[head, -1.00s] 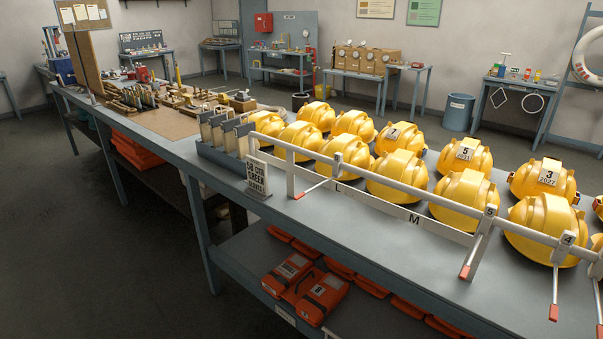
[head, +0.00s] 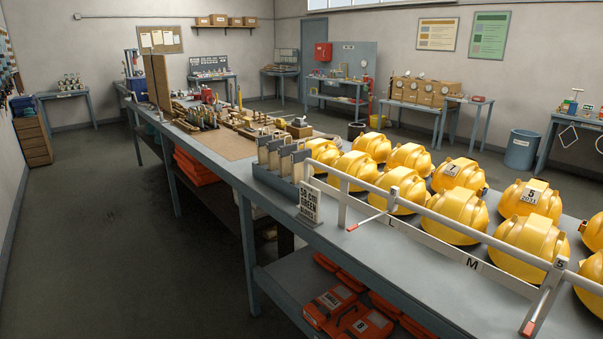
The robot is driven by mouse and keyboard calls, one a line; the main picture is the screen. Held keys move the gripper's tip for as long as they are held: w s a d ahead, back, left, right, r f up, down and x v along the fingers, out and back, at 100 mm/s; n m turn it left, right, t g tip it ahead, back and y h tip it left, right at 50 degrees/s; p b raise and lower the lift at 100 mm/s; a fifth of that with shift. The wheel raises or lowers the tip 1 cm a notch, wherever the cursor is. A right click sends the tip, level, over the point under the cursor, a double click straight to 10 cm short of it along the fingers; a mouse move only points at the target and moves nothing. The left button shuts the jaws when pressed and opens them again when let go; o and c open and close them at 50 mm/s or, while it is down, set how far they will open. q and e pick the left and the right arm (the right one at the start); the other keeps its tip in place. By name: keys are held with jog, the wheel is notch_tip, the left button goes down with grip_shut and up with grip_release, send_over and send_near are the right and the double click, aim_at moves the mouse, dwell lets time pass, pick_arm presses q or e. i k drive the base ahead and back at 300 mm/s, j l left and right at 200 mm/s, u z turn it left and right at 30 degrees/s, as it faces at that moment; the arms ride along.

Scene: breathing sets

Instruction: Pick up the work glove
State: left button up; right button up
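I cannot make out a work glove anywhere in the head view. Neither of my grippers shows in the picture. The long grey workbench (head: 345,245) runs from the lower right to the back left. Its far part holds a brown mat (head: 222,143) with many small brass and wooden parts, too small to tell apart.
Yellow helmets (head: 456,214) fill the bench's near end behind a white rail (head: 430,213). Orange packs (head: 335,308) lie on the lower shelf. Side tables (head: 412,118), a blue bin (head: 521,149) and a wooden drawer unit (head: 33,140) stand farther off. The dark floor (head: 100,230) at left is clear.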

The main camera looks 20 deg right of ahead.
aim_at(261, 141)
jog(key=i+j+u, duration=0.25)
jog(key=i+j, duration=0.15)
jog(key=i+j+u, duration=0.25)
jog(key=i, duration=0.4)
jog(key=i+j+u, duration=0.3)
jog(key=i, duration=0.25)
jog(key=i+u, duration=0.25)
jog(key=i, duration=0.3)
